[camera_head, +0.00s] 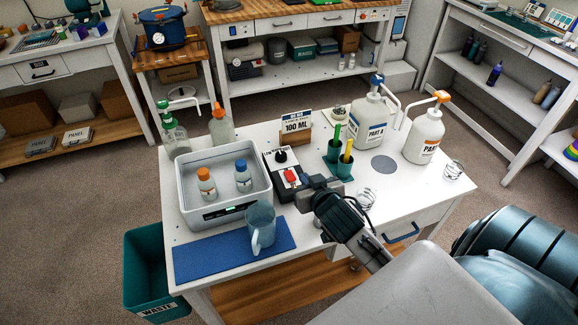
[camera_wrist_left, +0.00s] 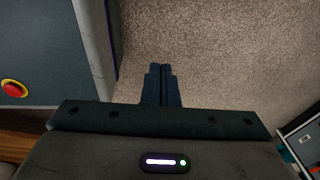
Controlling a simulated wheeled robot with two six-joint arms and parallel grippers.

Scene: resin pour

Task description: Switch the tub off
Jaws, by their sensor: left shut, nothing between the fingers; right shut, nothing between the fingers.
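The grey tub (camera_head: 262,166) stands on the white table with two small bottles inside, one orange-capped (camera_head: 206,184) and one blue-capped (camera_head: 243,176). A dark panel (camera_head: 216,212) on its front shows a green light. A black box (camera_head: 281,192) with a black knob and a red switch (camera_head: 291,175) stands against the tub's right side. My right gripper (camera_head: 303,184) is shut and empty, its tips close to the red switch; I cannot tell whether they touch. My left gripper (camera_wrist_left: 161,84) is shut and empty above the carpet, out of the head view.
A blue-grey jug (camera_head: 260,226) stands on a blue mat (camera_head: 200,258) in front of the tub. Green cups (camera_head: 340,166) with sticks, a 100 ML sign (camera_head: 296,124) and pump bottles (camera_head: 368,118) stand behind and right. A waste bin (camera_head: 148,262) is at the table's left.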

